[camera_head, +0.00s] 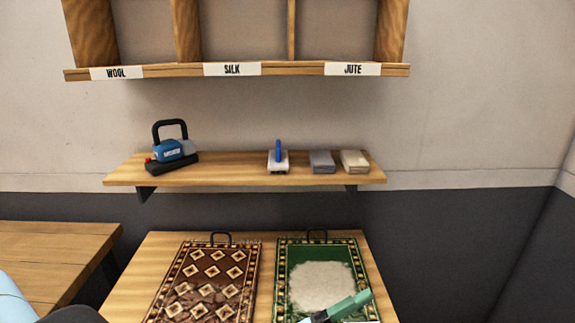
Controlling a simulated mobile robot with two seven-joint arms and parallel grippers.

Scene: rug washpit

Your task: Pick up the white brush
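On the wall shelf, a small white brush-like tool (278,166) with an upright blue handle stands near the middle. To its right are a grey block (321,162) and a cream-white block (355,161); I cannot tell whether these are brushes too.
The shelf (225,172) also carries a blue and black machine (172,150) at its left. Below, a wooden table (265,262) holds a brown rug (210,280) and a green rug with a pale patch (320,285). Labelled cubbies (140,72) hang above; a bench (50,255) is left.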

